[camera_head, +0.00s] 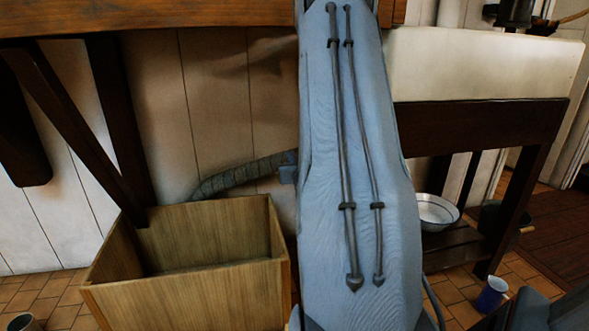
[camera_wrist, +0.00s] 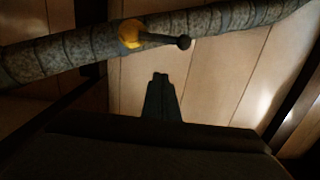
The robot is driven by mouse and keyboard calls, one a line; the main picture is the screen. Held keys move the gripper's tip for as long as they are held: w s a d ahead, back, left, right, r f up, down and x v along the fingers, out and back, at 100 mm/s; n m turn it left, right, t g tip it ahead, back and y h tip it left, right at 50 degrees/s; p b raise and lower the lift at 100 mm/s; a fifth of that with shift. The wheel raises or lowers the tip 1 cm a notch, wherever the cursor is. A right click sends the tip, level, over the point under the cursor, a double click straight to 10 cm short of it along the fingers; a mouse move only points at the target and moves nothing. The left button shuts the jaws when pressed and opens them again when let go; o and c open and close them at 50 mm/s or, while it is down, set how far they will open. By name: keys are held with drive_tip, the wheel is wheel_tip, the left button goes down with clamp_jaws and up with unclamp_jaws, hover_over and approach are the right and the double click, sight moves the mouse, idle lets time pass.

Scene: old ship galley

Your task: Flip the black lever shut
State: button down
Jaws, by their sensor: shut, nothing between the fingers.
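The black lever (camera_wrist: 163,39) has a round knob at its end and shows in the wrist view, upper middle. It sticks out to the right and slightly down from a yellow valve body (camera_wrist: 131,34) on a grey wrapped pipe (camera_wrist: 70,52). My gripper (camera_wrist: 160,76) is shut and empty, its tips just below the lever in the picture; a gap shows between them. Whether they are level in depth I cannot tell. In the head view the pipe (camera_head: 240,176) runs behind my arm, which hides the lever and the gripper.
An open wooden crate (camera_head: 190,301) stands below the pipe at left. A wooden counter (camera_head: 150,14) with dark braces is above. At right are a white sink (camera_head: 480,65), an enamel bowl (camera_head: 436,211) on a shelf and a blue mug (camera_head: 491,294) on the tiled floor.

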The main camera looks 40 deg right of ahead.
drive_tip(key=shift+w+d+f+b, duration=0.1)
drive_tip(key=shift+w+f+b, duration=0.15)
drive_tip(key=shift+f, duration=0.4)
drive_tip(key=shift+w+d+f+b, duration=0.15)
drive_tip(key=shift+f+b, duration=0.25)
drive_tip(key=shift+f, duration=0.3)
drive_tip(key=shift+w+d+f+b, duration=0.15)
drive_tip(key=shift+f+b, duration=0.15)
drive_tip(key=shift+f, duration=0.35)
drive_tip(key=shift+f, duration=0.1)
